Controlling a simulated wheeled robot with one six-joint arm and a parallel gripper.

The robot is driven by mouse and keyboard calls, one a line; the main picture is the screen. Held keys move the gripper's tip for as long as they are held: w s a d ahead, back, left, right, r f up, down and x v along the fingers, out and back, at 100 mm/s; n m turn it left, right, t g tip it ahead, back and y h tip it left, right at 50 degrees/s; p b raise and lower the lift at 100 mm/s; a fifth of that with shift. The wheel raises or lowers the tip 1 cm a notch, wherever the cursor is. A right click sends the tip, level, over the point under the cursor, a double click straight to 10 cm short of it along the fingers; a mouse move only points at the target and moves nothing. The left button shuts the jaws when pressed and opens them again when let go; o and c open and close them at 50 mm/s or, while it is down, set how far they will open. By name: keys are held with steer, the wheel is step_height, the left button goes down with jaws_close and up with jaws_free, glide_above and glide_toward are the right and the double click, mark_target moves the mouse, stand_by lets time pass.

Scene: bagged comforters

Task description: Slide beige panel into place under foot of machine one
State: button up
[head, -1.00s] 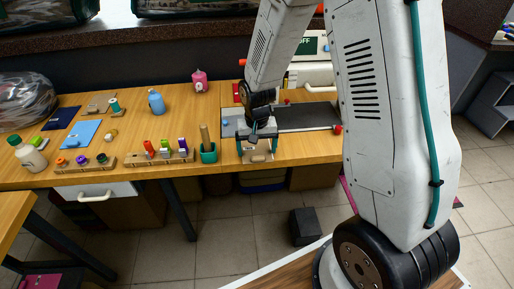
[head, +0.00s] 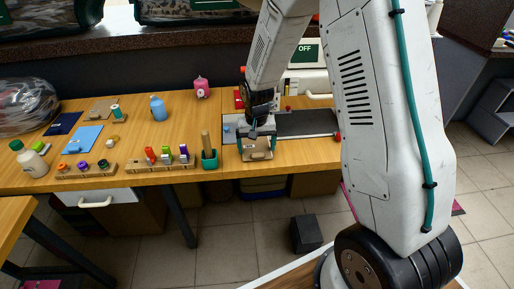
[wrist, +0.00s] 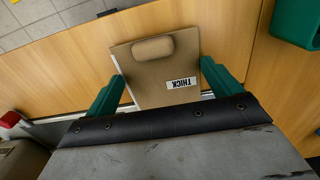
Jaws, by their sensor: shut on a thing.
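The beige panel (wrist: 155,75) is a flat tan piece with a rounded raised tab and a white label reading THICK. It lies between the two teal fingers of my gripper (wrist: 162,75), which is shut on its side edges. In the head view my gripper (head: 257,138) is low over the table's front edge, with the panel (head: 256,154) below it. Machine one appears to be the white machine (head: 318,82) with an OFF sign at the back; my arm covers much of it. Its foot is hidden.
A dark strip (head: 305,123) runs right of the gripper. Folded cloths (head: 83,138) lie farther left.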

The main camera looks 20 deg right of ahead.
mark_target(255, 143)
steer(key=shift+w+d, duration=0.1)
steer(key=shift+w, duration=0.25)
steer(key=shift+w, duration=0.15)
steer(key=shift+w+d, duration=0.25)
steer(key=shift+w, duration=0.4)
steer(key=shift+w+d, duration=0.25)
steer(key=shift+w, duration=0.35)
steer(key=shift+f, duration=0.15)
steer(key=o, duration=0.7)
steer(key=shift+r, duration=3.55)
